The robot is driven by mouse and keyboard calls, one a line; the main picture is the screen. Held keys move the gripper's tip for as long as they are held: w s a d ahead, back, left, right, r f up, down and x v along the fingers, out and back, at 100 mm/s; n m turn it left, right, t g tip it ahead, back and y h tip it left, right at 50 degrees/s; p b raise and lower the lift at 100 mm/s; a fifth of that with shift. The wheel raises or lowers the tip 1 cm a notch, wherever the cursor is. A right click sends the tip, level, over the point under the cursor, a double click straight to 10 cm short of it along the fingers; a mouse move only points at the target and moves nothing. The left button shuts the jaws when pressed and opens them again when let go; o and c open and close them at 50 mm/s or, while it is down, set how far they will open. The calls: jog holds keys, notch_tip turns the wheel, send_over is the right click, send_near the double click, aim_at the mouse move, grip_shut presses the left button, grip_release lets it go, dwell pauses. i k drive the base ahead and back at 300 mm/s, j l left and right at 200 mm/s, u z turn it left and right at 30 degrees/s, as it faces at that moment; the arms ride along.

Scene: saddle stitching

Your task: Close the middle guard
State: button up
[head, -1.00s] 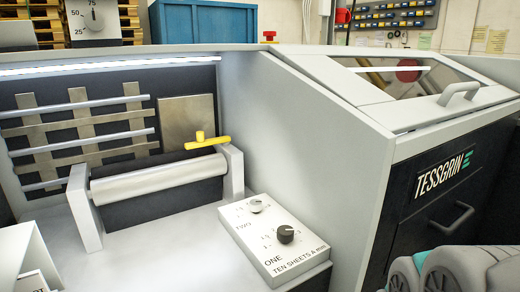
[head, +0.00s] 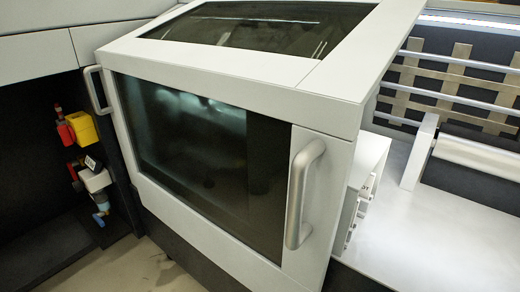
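A large light-grey guard (head: 215,72) with dark see-through windows fills the middle of the head view. It has a front window (head: 190,145) and a sloping top window (head: 255,25). An upright grey bar handle (head: 303,195) is on the right side of its front face. I cannot tell whether this is the middle guard, or whether it is fully shut. My gripper is not in view.
Left of the guard is a dark open bay (head: 35,150) with red and yellow fittings (head: 80,128). Another bar handle (head: 97,90) stands between them. At right are a white deck (head: 400,235) and a pale roller (head: 475,155). Some floor (head: 125,270) shows below.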

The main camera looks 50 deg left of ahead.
aim_at(206, 105)
jog(key=u, duration=2.3)
